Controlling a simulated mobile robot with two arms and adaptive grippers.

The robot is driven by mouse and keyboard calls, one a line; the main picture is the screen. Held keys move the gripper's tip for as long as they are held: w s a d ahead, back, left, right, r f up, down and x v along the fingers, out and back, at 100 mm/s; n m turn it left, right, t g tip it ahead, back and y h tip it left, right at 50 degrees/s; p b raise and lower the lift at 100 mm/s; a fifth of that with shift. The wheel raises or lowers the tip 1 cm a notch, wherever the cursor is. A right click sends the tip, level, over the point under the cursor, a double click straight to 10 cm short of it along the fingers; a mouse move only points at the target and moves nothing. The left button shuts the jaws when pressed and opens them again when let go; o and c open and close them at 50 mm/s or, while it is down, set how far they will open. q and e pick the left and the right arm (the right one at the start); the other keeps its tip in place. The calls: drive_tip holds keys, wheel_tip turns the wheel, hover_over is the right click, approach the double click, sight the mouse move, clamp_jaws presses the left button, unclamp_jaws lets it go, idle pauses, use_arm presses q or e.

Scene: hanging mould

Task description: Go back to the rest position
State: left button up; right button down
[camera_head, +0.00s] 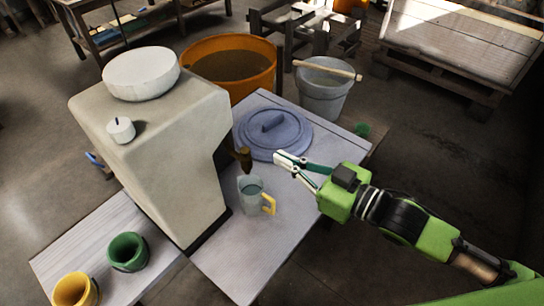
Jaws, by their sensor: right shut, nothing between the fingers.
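My right gripper (282,160) reaches in from the right on a green arm. Its fingers are shut and empty, above the pale table (250,265). The fingertips are close to the right of a brown tap-like piece (244,158) on the beige block (165,150). A clear mug with a yellow handle (252,195) stands on the table, below and left of the gripper in the picture. The gripper appears apart from it. A round blue-grey lid with a bar handle (272,134) lies behind the fingers. My left gripper is not in view.
A white round dish (141,73) and a small white knob (121,130) sit on top of the block. Green (127,252) and yellow (76,289) pots stand at the lower left. An orange tub (232,66) and a grey bucket (325,88) stand behind. Floor at right is open.

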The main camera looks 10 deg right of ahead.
drive_tip(key=shift+s+d+r, duration=0.15)
drive_tip(key=shift+s+d, duration=0.05)
drive_tip(key=shift+s, duration=0.1)
idle(0.4)
